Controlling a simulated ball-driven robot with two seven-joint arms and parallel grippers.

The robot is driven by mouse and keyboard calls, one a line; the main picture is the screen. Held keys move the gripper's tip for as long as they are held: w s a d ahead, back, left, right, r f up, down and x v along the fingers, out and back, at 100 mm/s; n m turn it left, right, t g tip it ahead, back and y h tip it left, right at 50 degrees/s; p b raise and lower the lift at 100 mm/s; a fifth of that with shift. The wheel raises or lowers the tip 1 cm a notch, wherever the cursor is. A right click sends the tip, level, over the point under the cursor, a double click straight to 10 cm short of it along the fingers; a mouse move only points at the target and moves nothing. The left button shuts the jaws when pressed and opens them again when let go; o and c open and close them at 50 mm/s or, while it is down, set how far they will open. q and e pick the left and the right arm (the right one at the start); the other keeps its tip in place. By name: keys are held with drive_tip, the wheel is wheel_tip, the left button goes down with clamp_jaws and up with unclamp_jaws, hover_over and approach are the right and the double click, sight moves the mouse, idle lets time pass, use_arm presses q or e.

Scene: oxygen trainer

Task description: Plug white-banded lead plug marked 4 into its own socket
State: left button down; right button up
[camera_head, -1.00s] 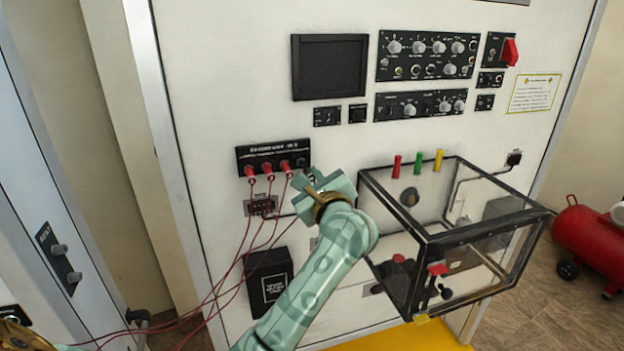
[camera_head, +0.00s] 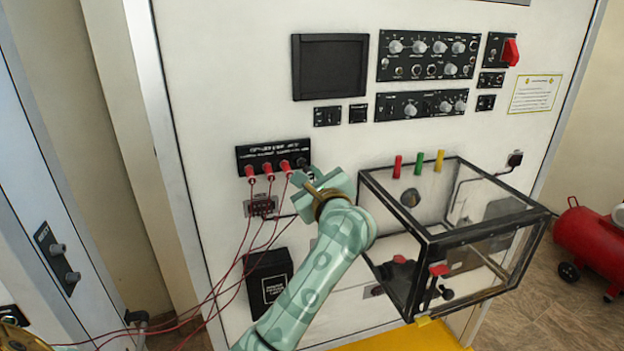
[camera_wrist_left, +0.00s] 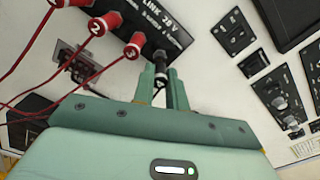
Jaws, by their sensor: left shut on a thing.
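The white-banded plug (camera_wrist_left: 160,84) is dark and stands between my left gripper's fingers in the left wrist view. My left gripper (camera_wrist_left: 162,88) is shut on it, and it also shows in the head view (camera_head: 308,180). The plug's front end points at the right end of the black socket block (camera_wrist_left: 158,32), which is also in the head view (camera_head: 262,155). The plug looks lined up with the block's rightmost position, but I cannot tell whether its tip is inside. My right gripper is not in view.
Red plugs marked 2 (camera_wrist_left: 104,23) and 3 (camera_wrist_left: 135,46) and another red plug (camera_head: 250,171) sit in the block left of my gripper. Their thin red leads (camera_head: 222,275) hang down leftward. A clear black-framed box (camera_head: 430,233) stands right of my arm.

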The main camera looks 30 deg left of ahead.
use_arm(q)
drive_tip(key=shift+b+x, duration=0.4)
drive_tip(key=shift+x, duration=0.4)
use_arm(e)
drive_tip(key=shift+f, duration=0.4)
use_arm(q)
drive_tip(key=c, duration=1.3)
unclamp_jaws()
drive_tip(key=shift+w+a, duration=0.1)
drive_tip(key=shift+c, duration=0.2)
